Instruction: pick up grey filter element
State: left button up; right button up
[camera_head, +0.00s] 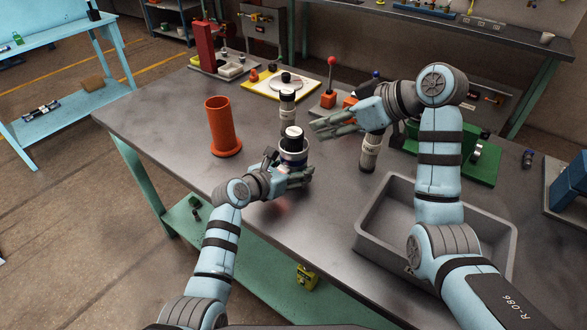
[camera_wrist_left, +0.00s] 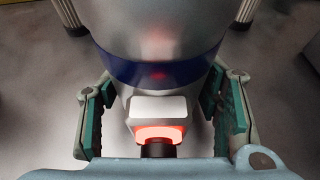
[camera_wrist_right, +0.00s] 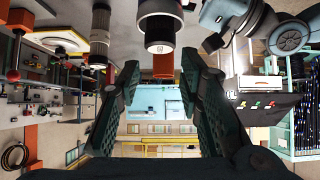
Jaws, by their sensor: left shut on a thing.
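A silver canister with a dark blue band (camera_wrist_left: 160,72) and a black-and-white top (camera_head: 292,138) stands upright on the table. My left gripper (camera_head: 308,178) is shut around its lower part. A cylindrical filter element with black ends (camera_head: 288,102) stands behind the canister. Another pale, black-ended filter element (camera_head: 369,153) stands to the right, below my right wrist. Their ribbed sides also show in the left wrist view. I cannot tell which one is the grey one. My right gripper (camera_head: 318,127) is open and empty above the table, right of the canister, touching neither filter element.
An orange tube (camera_head: 222,127) stands left of the canister. A grey tray (camera_head: 370,217) lies at the front right. A green fixture (camera_head: 482,163) is at the right, partly behind my right arm. A yellow-edged board (camera_head: 262,88) lies behind.

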aim_at(303, 135)
jog(key=shift+o, duration=0.8)
jog(key=o, duration=0.6)
jog(key=shift+m+g, duration=0.3)
jog(key=shift+g, duration=0.1)
jog(key=d+f, duration=0.2)
jog(key=f, duration=0.1)
jog(key=d+f, duration=0.2)
jog(key=shift+s+f, duration=0.1)
jog(key=shift+s, duration=0.25)
jog(key=shift+c, duration=0.2)
jog(key=w+a+n+y, duration=0.1)
jog(key=a, duration=0.2)
jog(key=w+a+f+y, duration=0.1)
jog(key=w+a, duration=0.1)
jog(key=a, duration=0.1)
jog(key=w+a+n+y, duration=0.1)
jog(key=w+a, duration=0.1)
jog(key=a, duration=0.2)
jog(key=shift+w+f+n+t+y, duration=0.15)
jog(key=shift+f+n+t+y, duration=0.15)
jog(key=shift+f+y, duration=0.1)
jog(key=shift+d, duration=0.1)
jog(key=shift+c, duration=0.6)
